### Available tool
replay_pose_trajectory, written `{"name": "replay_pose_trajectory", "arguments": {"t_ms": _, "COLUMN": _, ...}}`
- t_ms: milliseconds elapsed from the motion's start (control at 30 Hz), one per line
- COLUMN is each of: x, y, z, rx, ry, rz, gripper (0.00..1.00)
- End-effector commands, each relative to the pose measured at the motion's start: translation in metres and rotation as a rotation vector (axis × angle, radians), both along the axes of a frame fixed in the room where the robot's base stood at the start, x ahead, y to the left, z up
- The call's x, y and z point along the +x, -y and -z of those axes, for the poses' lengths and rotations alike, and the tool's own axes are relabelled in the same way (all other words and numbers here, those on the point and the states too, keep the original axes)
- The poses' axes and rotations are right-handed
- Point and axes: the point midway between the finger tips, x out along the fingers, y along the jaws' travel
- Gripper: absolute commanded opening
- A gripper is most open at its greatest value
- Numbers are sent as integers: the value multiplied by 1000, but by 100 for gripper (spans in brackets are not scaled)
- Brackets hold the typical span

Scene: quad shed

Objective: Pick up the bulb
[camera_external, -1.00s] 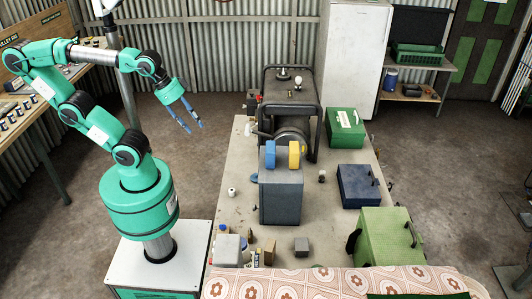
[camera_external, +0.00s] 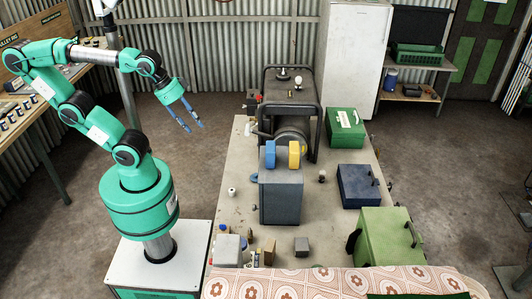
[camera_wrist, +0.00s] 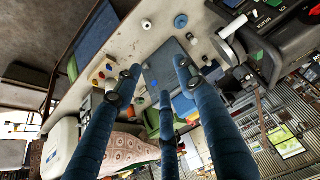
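My gripper (camera_external: 192,126) is in the air left of the workbench (camera_external: 225,215), apart from everything on it. Its blue fingers are spread, with nothing between them; they also show in the wrist view (camera_wrist: 160,85). I cannot surely identify the bulb. A small white rounded piece (camera_external: 231,192) lies on the bench's left side and shows in the wrist view (camera_wrist: 147,24). A small dark and pale piece (camera_external: 322,176) stands right of the grey box. Another small pale piece (camera_external: 248,128) is near the generator's left side. All are too small to name.
A grey box (camera_external: 281,202) with blue and yellow pieces on top stands mid-bench, before a framed generator (camera_external: 292,110). Green (camera_external: 345,128), blue (camera_external: 357,185) and light green (camera_external: 388,238) cases line the right side. Small items crowd the front left. The bench's left middle is mostly clear.

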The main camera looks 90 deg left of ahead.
Motion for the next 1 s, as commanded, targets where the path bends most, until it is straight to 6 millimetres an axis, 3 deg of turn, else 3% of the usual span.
{"name": "replay_pose_trajectory", "arguments": {"t_ms": 67, "x": 0, "y": 0, "z": 0, "rx": 0, "ry": 0, "rz": 0, "gripper": 40}}
{"name": "replay_pose_trajectory", "arguments": {"t_ms": 133, "x": 0, "y": 0, "z": 0, "rx": 0, "ry": 0, "rz": 0, "gripper": 48}}
{"name": "replay_pose_trajectory", "arguments": {"t_ms": 500, "x": 0, "y": 0, "z": -4, "rx": 0, "ry": 1, "rz": 0, "gripper": 48}}
{"name": "replay_pose_trajectory", "arguments": {"t_ms": 633, "x": 1, "y": 0, "z": -19, "rx": 0, "ry": 3, "rz": 0, "gripper": 48}}
{"name": "replay_pose_trajectory", "arguments": {"t_ms": 800, "x": 3, "y": 0, "z": -55, "rx": 1, "ry": -2, "rz": 0, "gripper": 48}}
{"name": "replay_pose_trajectory", "arguments": {"t_ms": 1000, "x": 32, "y": -5, "z": -71, "rx": 10, "ry": -52, "rz": 7, "gripper": 48}}
